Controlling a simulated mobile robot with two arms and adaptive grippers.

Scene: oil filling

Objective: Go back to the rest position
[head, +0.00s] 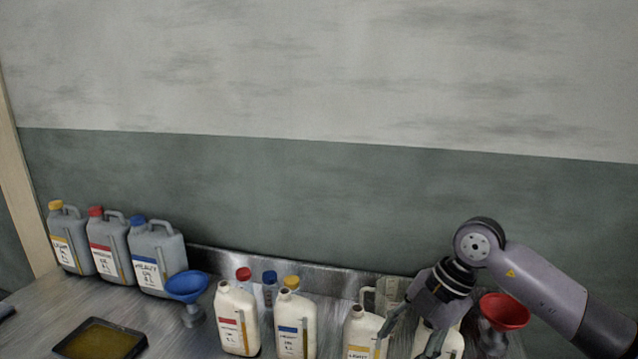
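My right arm comes in from the right, and its gripper (412,338) points down at the lower right, among the white bottles. Its fingers are spread apart, with no object visibly clamped between them. A white bottle with a yellow label (361,333) stands just left of the fingers. Another white bottle (452,346) is partly hidden behind the gripper; whether the fingers touch either bottle I cannot tell. My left gripper is not in view.
White bottles with red (237,318) and blue (295,325) labels stand open in front. Grey jugs (160,257) stand at the back left. A blue funnel (187,286), red funnel (504,312) and dark tray (100,340) are on the metal table (40,308). A wall rises behind.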

